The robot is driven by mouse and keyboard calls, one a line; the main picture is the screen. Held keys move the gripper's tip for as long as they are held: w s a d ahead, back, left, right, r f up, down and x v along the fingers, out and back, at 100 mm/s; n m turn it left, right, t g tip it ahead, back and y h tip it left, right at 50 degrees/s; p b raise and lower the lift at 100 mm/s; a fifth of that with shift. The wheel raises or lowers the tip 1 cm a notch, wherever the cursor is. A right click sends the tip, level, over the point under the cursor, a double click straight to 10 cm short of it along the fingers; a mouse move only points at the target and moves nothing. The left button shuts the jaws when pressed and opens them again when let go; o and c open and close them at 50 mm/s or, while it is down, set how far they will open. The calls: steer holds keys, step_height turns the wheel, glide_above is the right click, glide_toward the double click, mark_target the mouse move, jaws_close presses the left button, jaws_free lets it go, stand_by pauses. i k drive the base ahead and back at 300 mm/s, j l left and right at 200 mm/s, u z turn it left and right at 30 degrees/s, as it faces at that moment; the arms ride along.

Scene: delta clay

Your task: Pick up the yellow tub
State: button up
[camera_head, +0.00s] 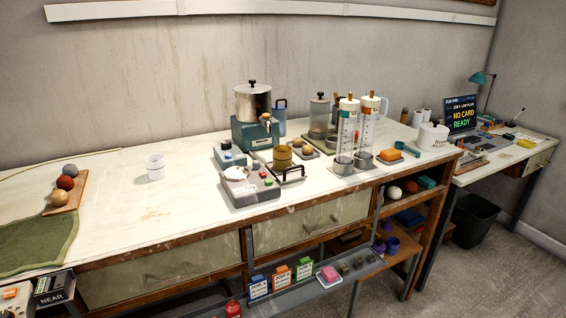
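A small yellow-brown tub (283,157), the only yellowish tub I can make out, stands upright on the white bench top (120,200) near the middle of the camera_head view. My gripper is not in view, and nothing is seen touching the tub.
A grey device with a round white pan (247,184) sits in front left of the tub. Two tall clear cylinders (346,130) (367,122) stand to its right. A white cup (155,167) stands left, with clear bench around it. A narrow tray (300,290) runs along the front below.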

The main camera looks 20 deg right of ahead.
mark_target(282, 154)
steer(key=i+l, duration=0.2)
steer(key=i+l+u, duration=0.15)
steer(key=l, duration=0.25)
steer(key=i+l, duration=0.2)
steer(key=l, duration=0.15)
steer(key=i, duration=0.7)
steer(key=j+u, duration=0.05)
